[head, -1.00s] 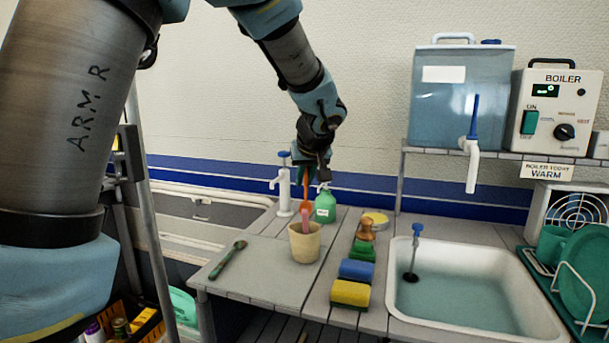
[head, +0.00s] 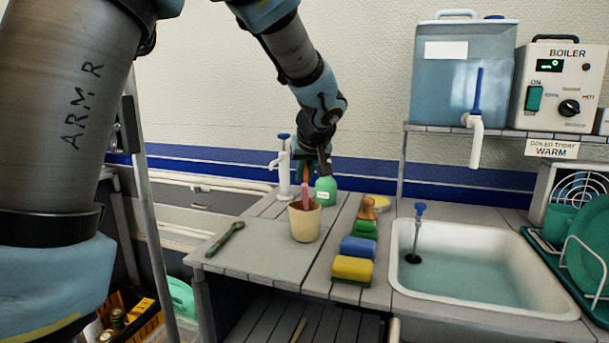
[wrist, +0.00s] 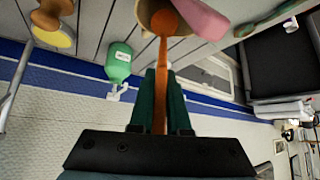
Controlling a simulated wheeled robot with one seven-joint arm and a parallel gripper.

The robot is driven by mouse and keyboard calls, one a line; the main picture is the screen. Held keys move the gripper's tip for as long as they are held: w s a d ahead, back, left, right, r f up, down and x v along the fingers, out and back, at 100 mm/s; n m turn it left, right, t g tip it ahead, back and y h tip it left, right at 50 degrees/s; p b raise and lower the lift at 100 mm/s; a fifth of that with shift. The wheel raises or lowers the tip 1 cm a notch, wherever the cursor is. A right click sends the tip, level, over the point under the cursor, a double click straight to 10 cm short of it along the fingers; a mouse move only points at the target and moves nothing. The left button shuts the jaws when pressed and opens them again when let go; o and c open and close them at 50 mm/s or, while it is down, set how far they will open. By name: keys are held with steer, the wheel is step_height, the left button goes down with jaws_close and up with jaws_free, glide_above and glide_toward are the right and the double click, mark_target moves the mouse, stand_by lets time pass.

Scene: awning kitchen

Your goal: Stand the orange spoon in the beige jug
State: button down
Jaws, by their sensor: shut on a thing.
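The beige jug (head: 305,225) stands upright on the grey slatted counter. A pink item (head: 305,196) sticks up out of it. My gripper (head: 313,168) is above the jug, shut on the orange spoon (head: 305,177), which points down at the jug mouth. In the wrist view the spoon (wrist: 161,88) runs between the two dark green fingers. Its far end overlaps the opening of the jug (wrist: 148,14), beside the pink item (wrist: 203,16). How deep the spoon reaches is hidden.
A green bottle (head: 326,190) and a white pump tap (head: 284,170) stand just behind the jug. A dark green spoon (head: 225,239) lies to the left. Sponges (head: 352,268) and a brush (head: 367,212) line the right, before the sink (head: 485,265). The counter in front is clear.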

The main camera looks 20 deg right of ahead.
steer(key=c, duration=0.8)
jaws_free()
steer(key=b+v, duration=0.1)
steer(key=v, duration=0.9)
steer(key=shift+s+r, duration=0.25)
steer(key=shift+r, duration=0.1)
steer(key=shift+a, duration=0.15)
